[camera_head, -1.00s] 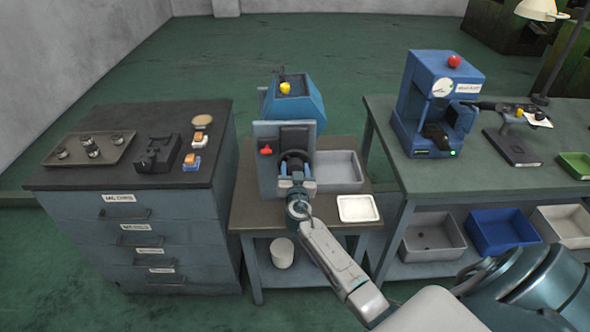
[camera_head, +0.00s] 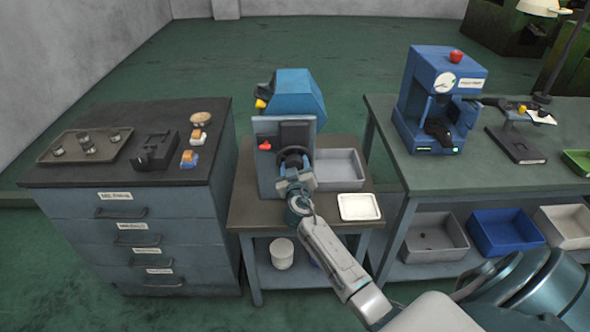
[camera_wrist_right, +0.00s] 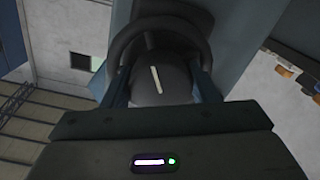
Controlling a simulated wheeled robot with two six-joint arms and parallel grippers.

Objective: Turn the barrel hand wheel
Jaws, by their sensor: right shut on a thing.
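The dark barrel hand wheel (camera_head: 294,152) is on the front of a grey-blue machine on the small middle table. Behind its front plate is a blue faceted barrel (camera_head: 294,94) with a yellow knob (camera_head: 261,104) at its left side. My right gripper (camera_head: 293,172) is shut on the hand wheel, reaching it from the front. In the right wrist view, the fingers (camera_wrist_right: 162,84) lie on both sides of the round hub, which has a white line, inside the dark wheel rim (camera_wrist_right: 150,20). My left gripper is not in view.
A red knob (camera_head: 265,145) is on the machine plate left of the wheel. A grey bin (camera_head: 340,184) and a white tray (camera_head: 359,207) stand to the right. A dark-topped drawer cabinet (camera_head: 70,182) is at left, and a blue press (camera_head: 437,72) stands on the right bench.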

